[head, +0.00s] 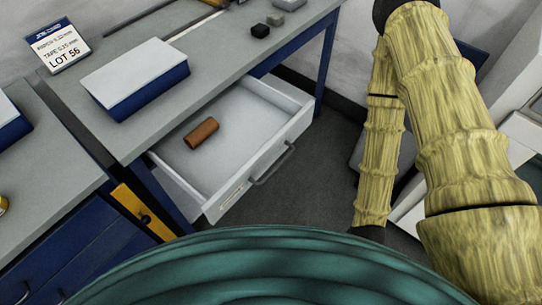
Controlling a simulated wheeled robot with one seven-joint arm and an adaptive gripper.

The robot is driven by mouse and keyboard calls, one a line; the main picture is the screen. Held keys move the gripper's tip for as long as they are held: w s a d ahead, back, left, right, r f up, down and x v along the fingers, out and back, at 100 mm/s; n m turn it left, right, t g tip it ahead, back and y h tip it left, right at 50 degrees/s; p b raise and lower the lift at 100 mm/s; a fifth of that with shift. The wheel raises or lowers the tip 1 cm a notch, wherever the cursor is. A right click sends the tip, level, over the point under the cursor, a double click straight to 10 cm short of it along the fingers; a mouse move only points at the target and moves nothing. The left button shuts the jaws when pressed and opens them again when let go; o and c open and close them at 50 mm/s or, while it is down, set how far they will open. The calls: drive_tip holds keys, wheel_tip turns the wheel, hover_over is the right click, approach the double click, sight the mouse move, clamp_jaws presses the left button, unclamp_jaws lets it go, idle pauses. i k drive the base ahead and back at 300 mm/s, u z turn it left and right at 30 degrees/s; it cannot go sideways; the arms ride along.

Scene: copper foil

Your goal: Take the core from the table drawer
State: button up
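The core (201,133), a small copper-brown cylinder, lies on its side in the table drawer. The drawer (275,152) is pulled out from under the table and its light grey inside is in plain view. Its front has a dark bar handle (273,165) and a small label. Apart from the core, the visible part of the drawer is bare. My arm rises at the right of the head view, in yellowish sleeves, apart from the drawer. My gripper is not in view.
On the grey tabletop (215,57) are a blue and white box (136,78), a "LOT 56" sign (59,47) and small dark blocks (260,31). A blue cabinet (80,262) stands at left. Dark floor (315,150) is free right of the drawer.

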sight(208, 127)
drive_tip(key=u, duration=0.45)
drive_tip(key=k, duration=1)
drive_tip(key=u, duration=0.6)
